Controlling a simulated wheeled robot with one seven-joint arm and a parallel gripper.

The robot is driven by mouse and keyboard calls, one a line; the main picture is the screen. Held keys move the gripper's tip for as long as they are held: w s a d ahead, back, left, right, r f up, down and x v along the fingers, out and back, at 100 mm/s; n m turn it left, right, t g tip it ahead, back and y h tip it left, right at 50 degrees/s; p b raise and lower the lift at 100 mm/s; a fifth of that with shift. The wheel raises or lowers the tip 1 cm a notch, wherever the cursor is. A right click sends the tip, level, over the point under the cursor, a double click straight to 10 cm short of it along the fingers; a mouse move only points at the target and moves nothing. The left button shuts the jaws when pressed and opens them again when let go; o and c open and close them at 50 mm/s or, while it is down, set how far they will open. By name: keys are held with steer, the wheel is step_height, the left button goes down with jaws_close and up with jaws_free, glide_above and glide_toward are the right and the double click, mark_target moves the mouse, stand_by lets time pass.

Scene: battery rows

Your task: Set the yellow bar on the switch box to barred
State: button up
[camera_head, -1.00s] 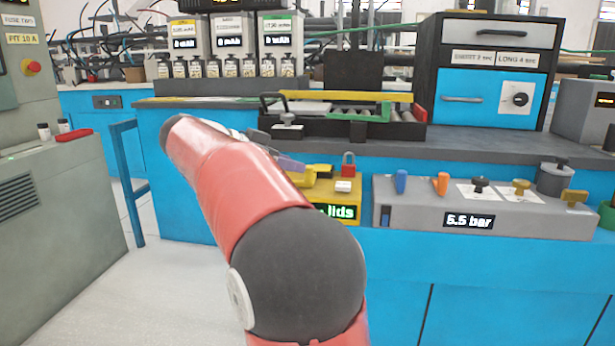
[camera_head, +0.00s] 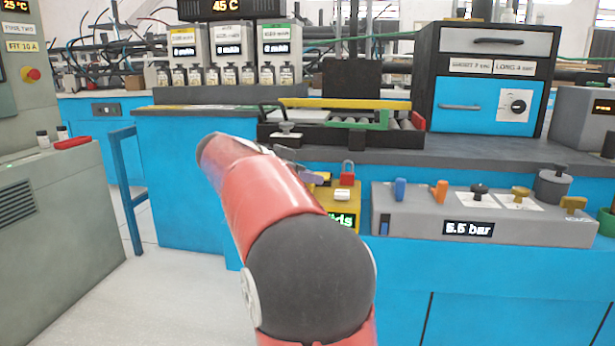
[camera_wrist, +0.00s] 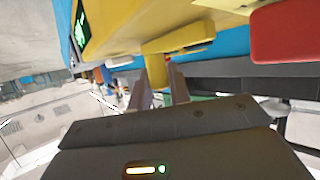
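The yellow switch box (camera_head: 345,202) stands at the front of the blue bench, with a green-lit display reading "lids" partly hidden by my arm. A red padlock-shaped piece (camera_head: 347,175) and a white piece (camera_head: 342,193) are on its top. In the wrist view the box (camera_wrist: 120,22) fills the top, tilted. The yellow bar (camera_wrist: 157,68) shows there between the two fingertips of my gripper (camera_wrist: 160,80). The fingers stand apart with the bar filling the space at their tips; whether they press on it is unclear. In the head view my arm hides most of the bar.
A grey valve panel (camera_head: 485,215) reading 5.5 bar, with several coloured knobs, is right of the box. A roller tray (camera_head: 270,137) lies behind. The red piece (camera_wrist: 285,32) is close at right in the wrist view. Open floor is at left.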

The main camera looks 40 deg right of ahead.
jaws_close()
steer(key=shift+w+a+b, duration=0.3)
steer(key=shift+w+a, duration=0.6)
steer(key=shift+w, duration=0.2)
steer(key=o, duration=0.7)
jaws_free()
steer(key=shift+o, duration=0.2)
steer(key=v, duration=0.7)
steer(key=shift+a+r, duration=0.2)
steer(key=shift+a, duration=0.1)
